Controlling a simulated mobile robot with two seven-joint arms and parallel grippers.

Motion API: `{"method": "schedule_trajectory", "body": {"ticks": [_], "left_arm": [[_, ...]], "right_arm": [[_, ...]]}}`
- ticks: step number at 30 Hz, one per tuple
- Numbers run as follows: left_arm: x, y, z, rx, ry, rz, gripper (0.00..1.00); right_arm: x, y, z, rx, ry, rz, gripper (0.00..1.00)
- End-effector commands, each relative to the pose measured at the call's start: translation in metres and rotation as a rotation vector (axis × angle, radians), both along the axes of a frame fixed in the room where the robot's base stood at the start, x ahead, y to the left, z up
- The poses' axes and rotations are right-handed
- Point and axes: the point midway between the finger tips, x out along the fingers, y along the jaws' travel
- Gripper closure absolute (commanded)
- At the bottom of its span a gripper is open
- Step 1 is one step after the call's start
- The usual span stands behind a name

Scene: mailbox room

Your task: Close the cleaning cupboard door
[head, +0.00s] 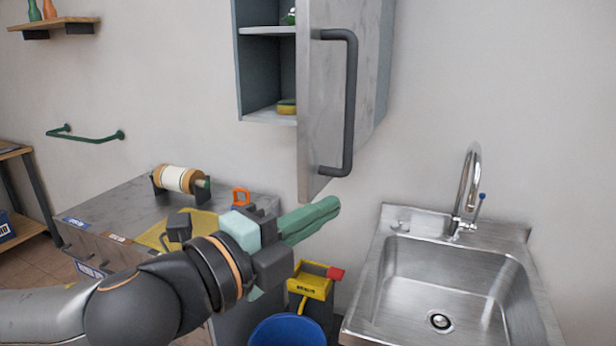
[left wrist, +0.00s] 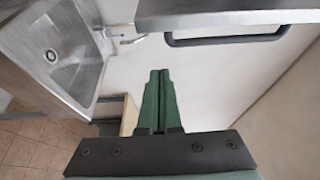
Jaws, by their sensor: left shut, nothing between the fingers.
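The cleaning cupboard (head: 374,62) hangs on the wall, and its grey door (head: 312,110) stands open, swung out toward me. A dark bar handle (head: 350,105) runs down the door's outer face. The handle also shows in the left wrist view (left wrist: 228,40), above and right of the fingers. My left gripper (head: 312,219) is shut and empty, just below the door's lower edge, and its green fingers point right. No contact with the door can be seen. In the left wrist view the closed fingers (left wrist: 158,100) point at the wall. My right gripper is in neither view.
A steel sink (head: 450,285) with a tap (head: 468,190) stands at right. A grey counter (head: 125,205) with a roll (head: 180,180) is at left. A blue bucket (head: 288,331) and a yellow wringer (head: 310,284) stand below my gripper. A sponge (head: 286,107) lies in the cupboard.

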Motion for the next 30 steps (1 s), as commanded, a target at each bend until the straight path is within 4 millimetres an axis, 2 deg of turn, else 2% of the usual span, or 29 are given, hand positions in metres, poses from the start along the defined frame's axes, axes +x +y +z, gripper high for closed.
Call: {"method": "schedule_trajectory", "body": {"ticks": [6,9,16,30], "left_arm": [[0.028,-0.024,-0.001,0.002,0.001,-0.001,1.00],[0.032,-0.007,-0.001,0.003,0.000,0.004,1.00],[0.038,0.011,-0.002,0.003,0.000,0.002,1.00],[0.039,0.016,-0.002,0.001,0.000,-0.001,1.00]], "right_arm": [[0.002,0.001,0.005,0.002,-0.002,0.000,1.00],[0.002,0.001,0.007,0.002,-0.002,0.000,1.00],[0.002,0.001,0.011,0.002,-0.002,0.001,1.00],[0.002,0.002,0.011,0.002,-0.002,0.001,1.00]]}}
